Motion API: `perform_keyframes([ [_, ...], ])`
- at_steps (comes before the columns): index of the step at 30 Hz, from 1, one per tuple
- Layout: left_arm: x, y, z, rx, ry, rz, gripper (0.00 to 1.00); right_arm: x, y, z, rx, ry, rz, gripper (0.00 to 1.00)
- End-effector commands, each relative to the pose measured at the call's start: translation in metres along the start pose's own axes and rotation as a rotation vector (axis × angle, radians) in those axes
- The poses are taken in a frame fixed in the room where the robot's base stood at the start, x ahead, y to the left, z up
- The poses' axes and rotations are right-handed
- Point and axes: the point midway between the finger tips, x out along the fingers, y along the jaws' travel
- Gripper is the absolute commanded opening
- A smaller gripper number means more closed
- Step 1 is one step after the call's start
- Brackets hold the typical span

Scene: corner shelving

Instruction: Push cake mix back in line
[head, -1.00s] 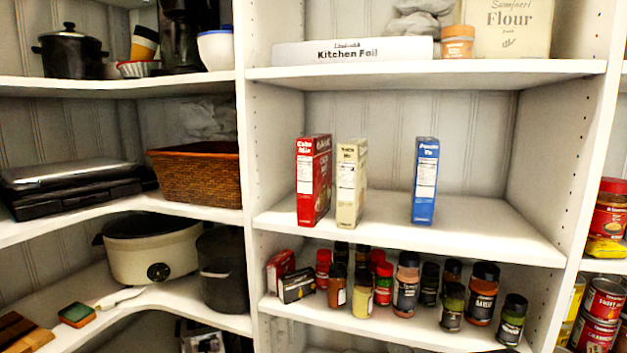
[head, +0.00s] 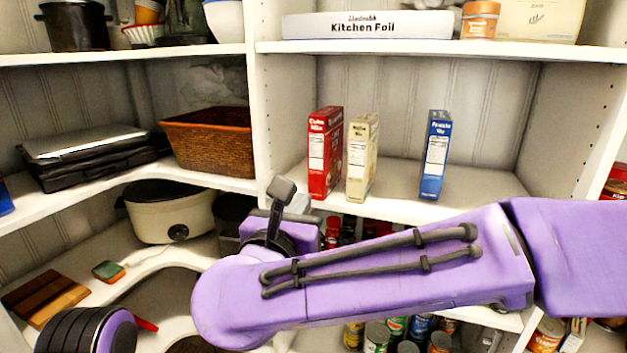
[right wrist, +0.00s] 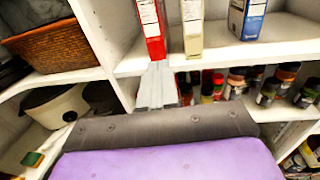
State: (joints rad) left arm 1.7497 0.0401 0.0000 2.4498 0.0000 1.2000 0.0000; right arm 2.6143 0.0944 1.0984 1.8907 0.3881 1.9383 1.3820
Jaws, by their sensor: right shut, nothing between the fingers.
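The cake mix, a red box (head: 325,152), stands upright at the left of the middle shelf, its base close to the front edge. It also shows in the right wrist view (right wrist: 151,28). A cream box (head: 362,157) stands just right of it and a blue box (head: 435,155) farther right, set back more from the edge. My right gripper (head: 283,190) is shut and empty, left of and below the red box in the head view. In the right wrist view its fingertips (right wrist: 158,68) point at the red box's base; I cannot tell any contact.
The upright divider (head: 268,120) stands left of the boxes. A wicker basket (head: 212,140) is beyond it. Spice jars (right wrist: 235,82) crowd the shelf below, partly hidden by my right arm. The shelf between the cream and blue boxes is clear.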

Motion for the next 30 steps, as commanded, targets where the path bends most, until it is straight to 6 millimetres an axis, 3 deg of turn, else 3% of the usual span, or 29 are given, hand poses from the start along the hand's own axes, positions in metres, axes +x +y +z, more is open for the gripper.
perform_keyframes([
  [18,-0.055,-0.005,-0.023,0.0,0.0,0.0,0.78,0.119,0.0,0.004,-0.008,0.0,0.001,0.0],
  [24,-0.061,-0.005,-0.025,0.0,0.0,0.0,0.78,0.136,0.001,0.001,-0.008,-0.002,0.002,0.0],
  [30,-0.06,-0.005,-0.025,0.0,0.0,0.0,0.78,0.137,0.001,-0.001,-0.008,-0.002,0.003,0.0],
])
